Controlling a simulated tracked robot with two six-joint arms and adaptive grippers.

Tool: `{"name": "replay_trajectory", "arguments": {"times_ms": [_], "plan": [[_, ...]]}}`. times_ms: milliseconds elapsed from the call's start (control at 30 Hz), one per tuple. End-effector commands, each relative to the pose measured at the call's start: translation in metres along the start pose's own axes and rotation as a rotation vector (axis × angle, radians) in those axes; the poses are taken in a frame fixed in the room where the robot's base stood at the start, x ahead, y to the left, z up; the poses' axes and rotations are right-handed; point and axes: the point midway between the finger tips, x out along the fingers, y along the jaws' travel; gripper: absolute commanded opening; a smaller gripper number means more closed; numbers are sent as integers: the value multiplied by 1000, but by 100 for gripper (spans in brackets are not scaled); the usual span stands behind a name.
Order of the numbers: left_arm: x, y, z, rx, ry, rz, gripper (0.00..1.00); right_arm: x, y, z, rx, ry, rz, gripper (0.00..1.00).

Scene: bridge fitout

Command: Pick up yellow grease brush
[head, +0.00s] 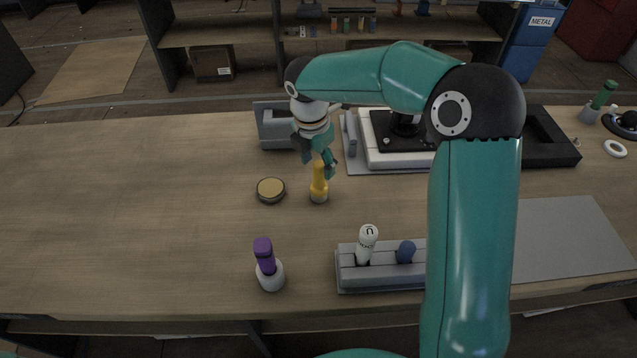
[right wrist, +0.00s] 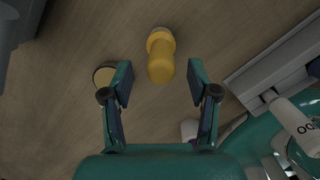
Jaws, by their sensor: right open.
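The yellow grease brush (head: 319,186) stands upright on the wooden table, its lower end in a pale base. In the right wrist view the yellow grease brush (right wrist: 161,62) shows from above, ahead of and between the fingertips. My right gripper (head: 322,162) is just above and behind the brush in the head view. In the right wrist view my right gripper (right wrist: 160,85) is open, with nothing held between its fingers. My left gripper is in neither view.
A round tin (head: 271,190) lies just left of the brush. A purple-handled brush (head: 267,262) stands at the front. A grey rack (head: 345,272) holds a white bottle (head: 366,243) and a blue item (head: 405,251). The table's left side is clear.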

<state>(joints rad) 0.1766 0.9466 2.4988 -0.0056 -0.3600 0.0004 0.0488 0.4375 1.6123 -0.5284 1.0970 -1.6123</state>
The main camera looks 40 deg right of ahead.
Motion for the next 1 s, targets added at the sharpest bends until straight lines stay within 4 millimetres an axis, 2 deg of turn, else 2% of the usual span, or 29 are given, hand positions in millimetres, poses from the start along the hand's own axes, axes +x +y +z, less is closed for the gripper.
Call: {"name": "replay_trajectory", "arguments": {"times_ms": [233,533,900,1000], "plan": [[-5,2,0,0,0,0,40,34,-1,3,1,1,-3,60],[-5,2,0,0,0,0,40,38,-1,3,1,0,-1,60],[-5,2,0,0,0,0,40,38,-1,3,1,0,0,0],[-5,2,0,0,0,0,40,38,-1,3,1,0,0,0]]}}
